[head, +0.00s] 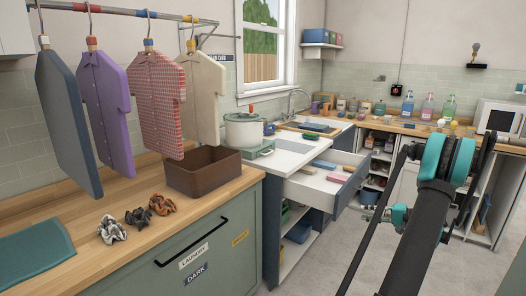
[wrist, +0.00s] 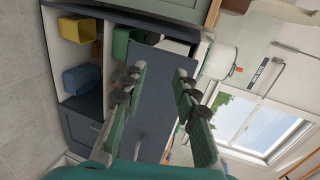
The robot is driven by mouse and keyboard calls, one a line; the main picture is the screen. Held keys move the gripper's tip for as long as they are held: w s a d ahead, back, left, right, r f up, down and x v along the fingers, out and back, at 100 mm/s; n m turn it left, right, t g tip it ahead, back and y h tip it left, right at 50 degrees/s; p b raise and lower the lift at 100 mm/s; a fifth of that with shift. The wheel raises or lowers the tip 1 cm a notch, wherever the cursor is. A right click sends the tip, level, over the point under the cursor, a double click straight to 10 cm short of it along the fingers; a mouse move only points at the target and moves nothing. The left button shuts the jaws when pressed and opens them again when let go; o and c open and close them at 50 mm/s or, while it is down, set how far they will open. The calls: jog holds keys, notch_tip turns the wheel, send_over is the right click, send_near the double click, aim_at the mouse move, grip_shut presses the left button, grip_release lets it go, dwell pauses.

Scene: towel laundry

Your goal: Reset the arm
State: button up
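My gripper (wrist: 159,75) shows in the wrist view with its two green, dark-padded fingers spread apart. It is open, and nothing is between the fingertips. Behind the gap lies a dark blue cabinet panel (wrist: 150,105); I cannot tell how far away it is. My arm rises at the right of the head view, dark with teal joints, in front of the cabinets.
An open drawer (head: 322,184) juts out left of my arm. The wooden counter (head: 88,262) holds a brown bin (head: 203,178) and several crumpled cloths. Shirts hang from a rail above. Blue (wrist: 80,79) and yellow (wrist: 76,29) bins sit in an open cabinet. Grey floor is clear.

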jog(key=s+a+r+n+g+h, duration=0.1)
jog(key=s+a+h, duration=0.1)
jog(key=s+a, duration=0.35)
jog(key=s+a+r+g+h, duration=0.1)
jog(key=s+a+g+h, duration=0.1)
jog(key=a, duration=0.7)
jog(key=s+a+r+n+g+h, duration=0.1)
jog(key=s+a+r, duration=0.15)
jog(key=a, duration=0.45)
jog(key=s+a+f+n+h, duration=0.2)
jog(key=s+h, duration=0.1)
jog(key=s, duration=0.8)
jog(key=s+a+f+n+h, duration=0.2)
jog(key=s+n+h, duration=0.1)
jog(key=s, duration=0.8)
jog(key=shift+s+f+h, duration=0.15)
jog(key=shift+f+h, duration=0.2)
jog(key=shift+h, duration=0.25)
